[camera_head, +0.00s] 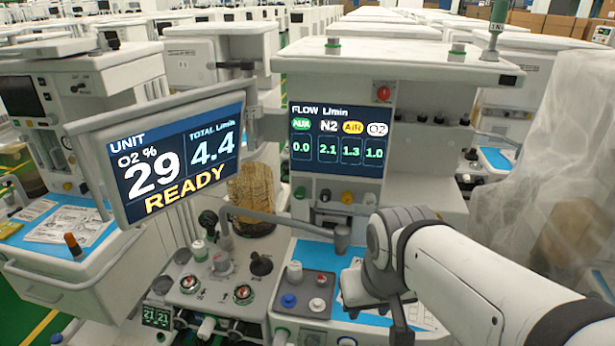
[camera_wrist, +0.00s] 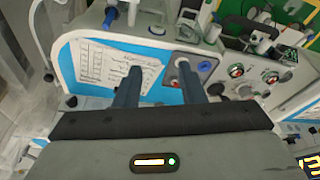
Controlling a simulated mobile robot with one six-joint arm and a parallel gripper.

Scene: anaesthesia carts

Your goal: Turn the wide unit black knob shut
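A black knob (camera_head: 260,264) stands on the grey top of the middle unit in the head view, left of a small grey panel (camera_head: 303,290) with white, red and blue knobs. A dark round knob that looks like the same one shows beside my right finger in the wrist view (camera_wrist: 216,89). Other dark knobs show on the units, and I cannot tell for certain which the task means. My gripper (camera_wrist: 158,70) is open and empty, its two fingers apart over the blue mat and small panel. In the head view my arm hides most of the gripper, right of the panel.
A tilted monitor (camera_head: 180,155) reads READY at the left. A flow display (camera_head: 338,140) stands behind the work surface. A grey jointed bar (camera_head: 290,222) crosses above the knobs. A printed paper (camera_wrist: 110,72) lies on the blue mat.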

